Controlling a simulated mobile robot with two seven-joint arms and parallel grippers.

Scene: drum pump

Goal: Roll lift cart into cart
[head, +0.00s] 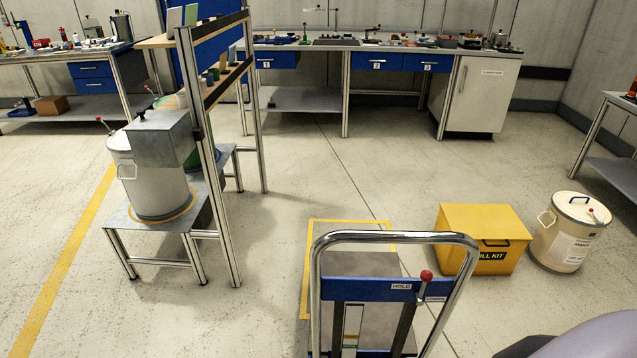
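The lift cart (345,290) stands in the lower middle, close in front of me. It has a bent chrome push handle (395,237), a blue crossbar with a HOLD label, and a red-knobbed lever (426,276) at the right of the bar. A flat dark grey surface shows beyond the crossbar, inside a yellow outline (306,270) on the floor; I cannot tell whether it is the cart's deck. The cart's lower part is cut off by the bottom edge. No second cart is clearly visible. Neither gripper is in view, and no hand shows on the handle.
A yellow spill kit box (482,232) and a cream lidded drum (571,232) stand right of the cart. A metal stand (150,240) holds a white drum (155,185) at left. Workbenches line the back. Floor between stand and box is mostly clear.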

